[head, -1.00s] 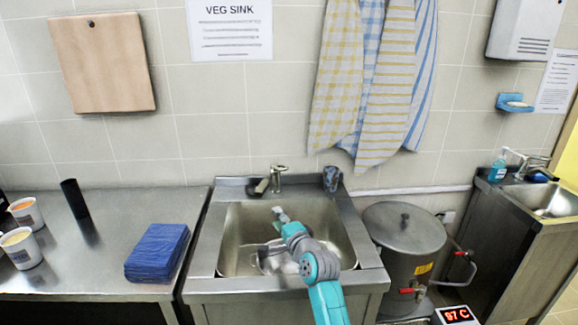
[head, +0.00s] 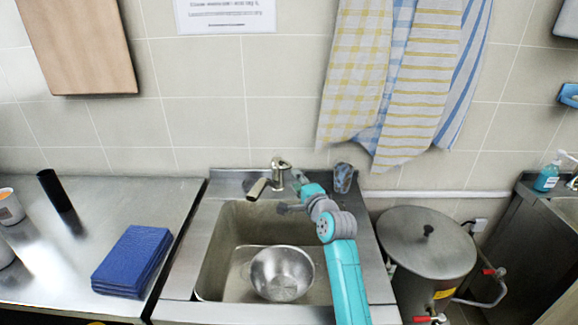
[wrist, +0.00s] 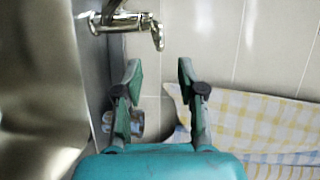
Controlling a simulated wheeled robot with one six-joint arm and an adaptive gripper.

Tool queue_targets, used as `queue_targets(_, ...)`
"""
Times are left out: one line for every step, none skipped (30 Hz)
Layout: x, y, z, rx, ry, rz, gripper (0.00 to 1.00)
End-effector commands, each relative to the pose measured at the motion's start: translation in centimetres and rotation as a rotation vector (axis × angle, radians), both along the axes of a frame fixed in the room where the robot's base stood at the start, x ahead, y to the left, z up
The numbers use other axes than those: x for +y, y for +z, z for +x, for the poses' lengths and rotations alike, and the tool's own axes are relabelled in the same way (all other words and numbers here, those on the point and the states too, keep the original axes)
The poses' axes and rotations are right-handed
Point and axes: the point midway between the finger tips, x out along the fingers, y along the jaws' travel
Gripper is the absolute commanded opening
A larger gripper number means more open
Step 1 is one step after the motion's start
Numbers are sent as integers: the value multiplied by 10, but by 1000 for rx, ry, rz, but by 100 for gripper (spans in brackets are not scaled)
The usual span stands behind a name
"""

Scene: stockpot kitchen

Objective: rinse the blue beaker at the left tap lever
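The blue beaker (head: 343,178) is dark and patterned and stands on the sink's back ledge, right of the tap (head: 280,172). The tap's flat lever or spout (head: 257,188) points to the front left; I cannot tell which it is. My gripper (head: 298,177) is over the back of the sink, between tap and beaker. In the wrist view my gripper (wrist: 158,70) is open, with only wall tiles visible between its fingertips. The tap (wrist: 128,22) is beyond them. A bluish-grey object (wrist: 137,123), probably the beaker, is partly hidden behind the left finger.
A steel bowl (head: 282,273) lies in the sink basin (head: 222,235). Towels (head: 400,80) hang on the wall, close to the right finger in the wrist view. A lidded steel pot (head: 425,240) stands right of the sink. Blue folded cloths (head: 133,260) lie on the left counter.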

Motion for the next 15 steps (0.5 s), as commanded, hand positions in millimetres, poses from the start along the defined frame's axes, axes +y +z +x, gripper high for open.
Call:
queue_targets(3, 0, 6, 0, 0, 0, 39)
queue_targets(5, 0, 11, 0, 0, 0, 39)
queue_targets(7, 0, 16, 0, 1, 0, 39)
queue_targets(9, -2, 21, 1, 1, 0, 39)
queue_targets(10, -1, 25, 0, 0, 0, 39)
queue_targets(13, -2, 31, 0, 1, 0, 39)
queue_targets(15, -3, 36, 1, 1, 1, 39)
queue_targets(17, -3, 40, 0, 0, 1, 39)
queue_targets(19, -3, 46, 0, 0, 0, 39)
queue_targets(21, -4, 50, 1, 0, 0, 39)
queue_targets(23, -4, 54, 0, 0, -1, 39)
queue_targets(25, -5, 59, 0, 0, 0, 39)
queue_targets(27, -5, 63, 1, 1, 1, 39)
queue_targets(28, -5, 66, 0, 1, 1, 39)
queue_targets(30, -6, 70, 0, 1, 0, 39)
